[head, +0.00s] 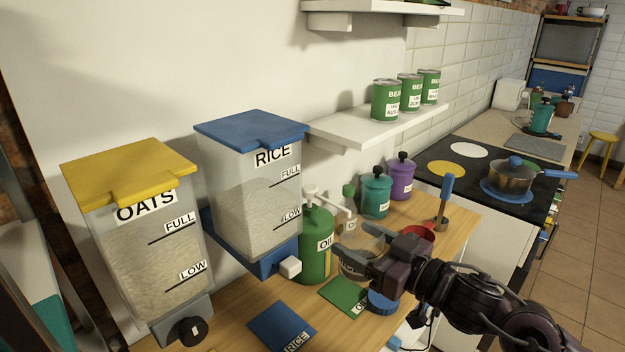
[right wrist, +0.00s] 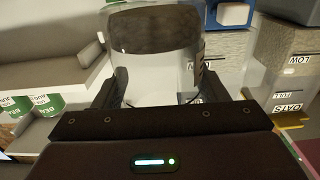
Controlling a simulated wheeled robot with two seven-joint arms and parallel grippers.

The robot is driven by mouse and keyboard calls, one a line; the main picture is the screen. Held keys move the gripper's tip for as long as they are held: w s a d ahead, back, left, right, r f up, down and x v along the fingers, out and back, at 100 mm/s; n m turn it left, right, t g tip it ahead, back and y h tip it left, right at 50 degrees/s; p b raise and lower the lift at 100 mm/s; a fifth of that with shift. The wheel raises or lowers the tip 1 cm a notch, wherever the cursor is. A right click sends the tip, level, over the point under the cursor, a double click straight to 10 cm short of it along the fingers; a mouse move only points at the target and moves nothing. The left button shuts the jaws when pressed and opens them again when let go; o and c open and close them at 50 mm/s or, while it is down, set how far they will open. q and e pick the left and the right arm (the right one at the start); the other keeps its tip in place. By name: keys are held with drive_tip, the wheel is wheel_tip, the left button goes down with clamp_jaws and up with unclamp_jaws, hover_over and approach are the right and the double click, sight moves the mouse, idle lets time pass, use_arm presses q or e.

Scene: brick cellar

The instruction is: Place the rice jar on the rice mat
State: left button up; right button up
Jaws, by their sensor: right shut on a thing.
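My right gripper (head: 358,258) is shut on a clear jar (head: 353,271), over the counter beside the green oil dispenser. In the right wrist view, the jar (right wrist: 152,75) stands between the fingers, with a dark round end at the top of the picture. Its label is too small and cut off to read. The blue rice mat (head: 281,326) lies bare on the counter at the front, left of and nearer than the jar. A blue round lid (head: 382,302) lies below the gripper. My left gripper is not in view.
The rice dispenser (head: 250,200) and oats dispenser (head: 150,260) hang on the left wall. A green mat (head: 343,294) lies right of the rice mat. A red bowl (head: 418,233) and teal canister (head: 375,196) stand farther back.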

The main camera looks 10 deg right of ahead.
drive_tip(key=s+d+f+m+t+h, duration=0.3)
drive_tip(key=s+f+m+h, duration=0.4)
drive_tip(key=s+f+h, duration=0.4)
wheel_tip(320, 180, down, 4)
drive_tip(key=s+d, duration=0.1)
drive_tip(key=s, duration=0.1)
drive_tip(key=shift+s+m+t, duration=0.3)
drive_tip(key=shift+s+t, duration=0.05)
drive_tip(key=shift+t, duration=0.05)
drive_tip(key=shift+r, duration=0.1)
